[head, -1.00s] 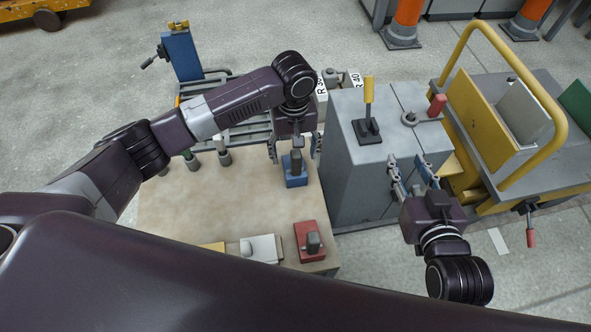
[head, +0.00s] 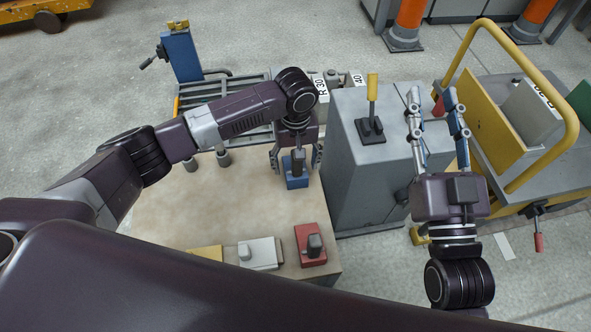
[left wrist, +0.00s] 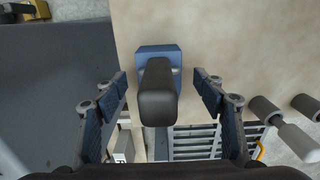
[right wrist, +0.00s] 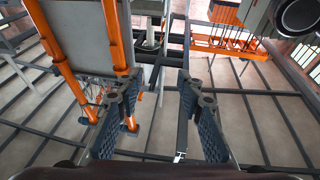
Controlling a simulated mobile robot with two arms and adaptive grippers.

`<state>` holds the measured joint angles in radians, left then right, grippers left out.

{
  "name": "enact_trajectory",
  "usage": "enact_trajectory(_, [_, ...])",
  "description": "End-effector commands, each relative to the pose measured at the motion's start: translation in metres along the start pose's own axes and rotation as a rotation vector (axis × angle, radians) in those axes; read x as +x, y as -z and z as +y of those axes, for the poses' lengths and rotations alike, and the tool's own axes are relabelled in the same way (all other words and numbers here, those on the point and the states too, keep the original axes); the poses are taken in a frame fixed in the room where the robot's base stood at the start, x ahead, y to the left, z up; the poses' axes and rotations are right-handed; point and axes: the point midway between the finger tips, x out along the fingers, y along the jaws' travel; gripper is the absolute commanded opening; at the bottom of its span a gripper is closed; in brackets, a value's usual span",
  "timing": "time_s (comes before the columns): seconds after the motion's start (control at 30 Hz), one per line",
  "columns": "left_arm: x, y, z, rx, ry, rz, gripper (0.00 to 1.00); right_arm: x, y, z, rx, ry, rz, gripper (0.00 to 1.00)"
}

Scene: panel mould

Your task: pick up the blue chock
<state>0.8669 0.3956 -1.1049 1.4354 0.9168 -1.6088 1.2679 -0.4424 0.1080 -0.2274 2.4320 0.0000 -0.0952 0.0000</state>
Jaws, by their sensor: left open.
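The blue chock (head: 296,181) has a blue base and a dark upright handle, and stands near the far right edge of the tan table top (head: 190,212). My left gripper (head: 296,165) is over it, pointing down, with one finger on each side of the handle. In the left wrist view the dark handle and blue base of the blue chock (left wrist: 158,57) lie between and beyond the open fingers (left wrist: 162,85), with a gap on both sides. My right gripper (head: 437,95) is open and empty, raised at the right; it also shows in the right wrist view (right wrist: 160,80).
A red chock (head: 312,244), a white one (head: 259,253) and a yellow piece (head: 208,252) lie along the table's near edge. A grey cabinet (head: 366,170) with a yellow lever (head: 372,95) stands just right of the table. A yellow-railed cart (head: 510,170) is further right.

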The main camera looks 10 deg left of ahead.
Motion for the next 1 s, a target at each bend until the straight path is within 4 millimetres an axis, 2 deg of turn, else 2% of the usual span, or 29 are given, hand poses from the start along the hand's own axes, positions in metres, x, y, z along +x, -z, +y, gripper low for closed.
enact_trajectory(0.3, [0.023, 0.001, 0.001, 0.000, 0.000, 0.000, 0.64, -0.009, 0.062, -0.007, 0.012, 0.015, 0.300, 0.34])
enact_trajectory(0.43, [0.029, 0.001, 0.001, 0.000, 0.000, 0.000, 0.64, -0.016, 0.080, -0.009, 0.016, 0.018, 0.388, 0.34])
enact_trajectory(0.6, [0.032, 0.001, 0.001, 0.000, 0.000, 0.001, 0.64, -0.020, 0.090, -0.009, 0.018, 0.020, 0.432, 0.34])
enact_trajectory(0.8, [0.032, 0.001, 0.001, 0.000, 0.000, 0.001, 0.64, -0.020, 0.091, -0.009, 0.018, 0.020, 0.434, 0.34])
enact_trajectory(1.0, [0.032, 0.001, 0.000, 0.000, 0.000, 0.001, 0.43, -0.020, 0.090, -0.009, 0.018, 0.020, 0.432, 0.34])
